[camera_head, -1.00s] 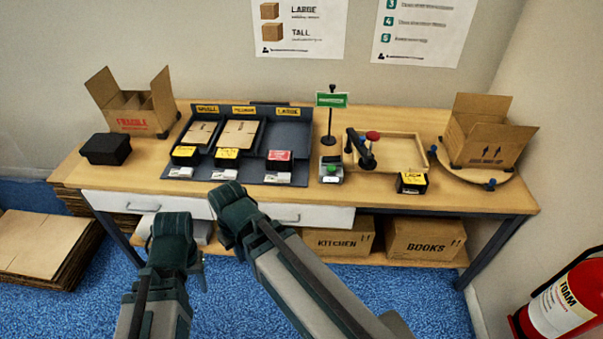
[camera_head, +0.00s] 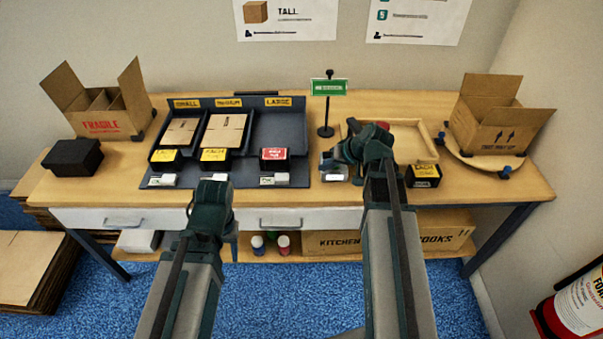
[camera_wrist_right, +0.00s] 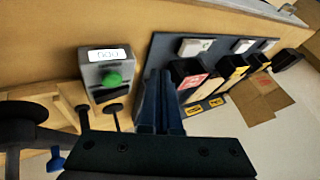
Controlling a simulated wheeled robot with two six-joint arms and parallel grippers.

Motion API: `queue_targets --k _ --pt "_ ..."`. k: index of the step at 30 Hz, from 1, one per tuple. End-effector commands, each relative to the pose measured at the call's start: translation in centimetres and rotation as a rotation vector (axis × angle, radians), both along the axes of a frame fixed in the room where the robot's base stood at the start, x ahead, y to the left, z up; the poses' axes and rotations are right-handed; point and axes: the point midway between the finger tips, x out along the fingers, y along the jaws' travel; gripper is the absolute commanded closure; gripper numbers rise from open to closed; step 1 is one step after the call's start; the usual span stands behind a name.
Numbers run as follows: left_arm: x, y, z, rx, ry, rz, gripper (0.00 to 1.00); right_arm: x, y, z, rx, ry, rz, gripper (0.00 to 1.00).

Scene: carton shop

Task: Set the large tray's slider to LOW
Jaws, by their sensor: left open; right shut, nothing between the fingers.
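The large tray (camera_head: 292,132) is the right-hand, empty bay of the dark rack, under a yellow LARGE label (camera_head: 278,102). A block with a red face (camera_head: 274,158) stands at its front. Its small white slider (camera_head: 275,179) is in front of that block; its setting is too small to read. It also shows in the right wrist view (camera_wrist_right: 195,47). My right gripper (camera_head: 362,146) is shut and empty, right of the large tray, beside the green-button box (camera_wrist_right: 103,75). Its fingers (camera_wrist_right: 155,100) point toward the bench. My left gripper (camera_head: 212,192) is open at the bench's front edge.
The small and medium bays hold flat cartons (camera_head: 225,133). A green sign on a post (camera_head: 326,105) stands right of the rack. A wooden tray (camera_head: 412,142), a black yellow-labelled block (camera_head: 424,174) and an open carton (camera_head: 490,120) lie further right.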

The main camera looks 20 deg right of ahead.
Motion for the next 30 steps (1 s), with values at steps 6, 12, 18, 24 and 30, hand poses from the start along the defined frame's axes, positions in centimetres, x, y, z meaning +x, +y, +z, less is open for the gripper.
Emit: queue_targets --k 6,12,18,24,30 --pt "0.0 0.0 0.0 0.0 0.0 0.0 0.5 0.0 0.0 0.0 0.0 0.0 0.0 1.0" --pt "0.0 0.0 -0.8 0.0 0.0 0.0 0.5 0.4 0.3 -0.8 -0.001 0.0 0.002 1.0" --pt "0.0 0.0 -3.5 0.0 0.0 0.0 0.5 1.8 1.2 -3.5 0.0 0.0 0.002 1.0" --pt "0.0 0.0 -6.2 0.0 0.0 -0.001 0.5 3.5 2.5 -6.2 0.0 0.001 0.003 1.0" --pt "0.0 0.0 -8.6 0.0 0.0 -0.001 0.5 5.1 3.5 -8.6 -0.001 0.0 0.002 1.0"
